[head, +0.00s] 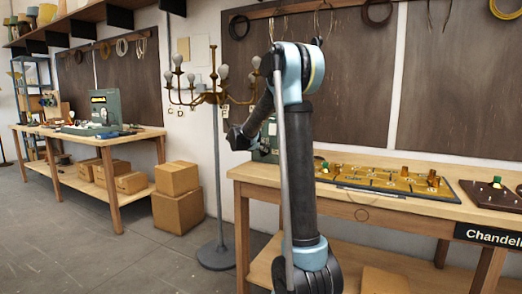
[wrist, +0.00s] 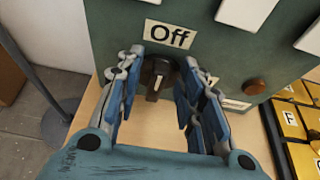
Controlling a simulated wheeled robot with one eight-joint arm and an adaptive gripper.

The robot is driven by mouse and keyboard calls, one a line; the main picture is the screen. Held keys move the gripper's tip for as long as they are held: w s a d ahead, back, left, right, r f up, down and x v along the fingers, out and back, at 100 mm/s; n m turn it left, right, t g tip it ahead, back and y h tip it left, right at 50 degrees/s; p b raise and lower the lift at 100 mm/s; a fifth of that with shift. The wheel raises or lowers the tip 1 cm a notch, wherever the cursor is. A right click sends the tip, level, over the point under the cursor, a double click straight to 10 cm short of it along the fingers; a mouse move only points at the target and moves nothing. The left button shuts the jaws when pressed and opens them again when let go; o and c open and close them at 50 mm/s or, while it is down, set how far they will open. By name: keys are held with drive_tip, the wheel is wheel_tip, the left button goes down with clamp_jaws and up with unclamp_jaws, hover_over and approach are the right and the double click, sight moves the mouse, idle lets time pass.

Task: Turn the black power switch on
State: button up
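The black power switch (wrist: 158,76) is a round dark knob with a pale pointer mark, on the front of a green box. In the wrist view it sits just below a white "Off" label (wrist: 170,36). The pointer stands close to upright, towards the label. My gripper (wrist: 160,92) is open, with one blue-grey finger on each side of the knob. The fingertips are close to its sides; whether they touch it I cannot tell. In the head view the green box (head: 264,152) is mostly hidden behind my arm, and the switch does not show.
Right of the switch are a brown round button (wrist: 254,87) and yellow lettered tiles (wrist: 292,122). In the head view a yellow board (head: 375,179) lies on the wooden workbench (head: 400,204). A chandelier stand (head: 217,200) is left of the bench. Open floor lies at the left front.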

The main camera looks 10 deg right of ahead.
drive_tip(key=shift+c, duration=0.6)
clamp_jaws()
drive_tip(key=shift+d, duration=0.1)
drive_tip(key=m, duration=0.1)
drive_tip(key=d+m+t+y, duration=0.1)
drive_tip(key=m, duration=0.1)
drive_tip(key=s+m+t+y, duration=0.1)
drive_tip(key=shift+s+d+f+m, duration=0.1)
drive_tip(key=shift+d+f+m, duration=0.15)
drive_tip(key=shift+f+m, duration=0.05)
drive_tip(key=m+t, duration=0.1)
drive_tip(key=f+m+y, duration=0.1)
drive_tip(key=m, duration=0.1)
drive_tip(key=d+m+t, duration=0.1)
drive_tip(key=shift+s+f+t, duration=0.2)
drive_tip(key=shift+s+t, duration=0.1)
drive_tip(key=shift+s, duration=0.05)
drive_tip(key=shift+s+f+m+t, duration=0.1)
drive_tip(key=shift+f+m+t, duration=0.15)
drive_tip(key=shift+m, duration=0.5)
drive_tip(key=shift+w+f+m+t, duration=0.15)
drive_tip(key=shift+m+t, duration=0.2)
drive_tip(key=shift+m, duration=0.35)
drive_tip(key=shift+s+f+m+t, duration=0.2)
drive_tip(key=shift+m+t, duration=0.1)
drive_tip(key=shift+m, duration=0.85)
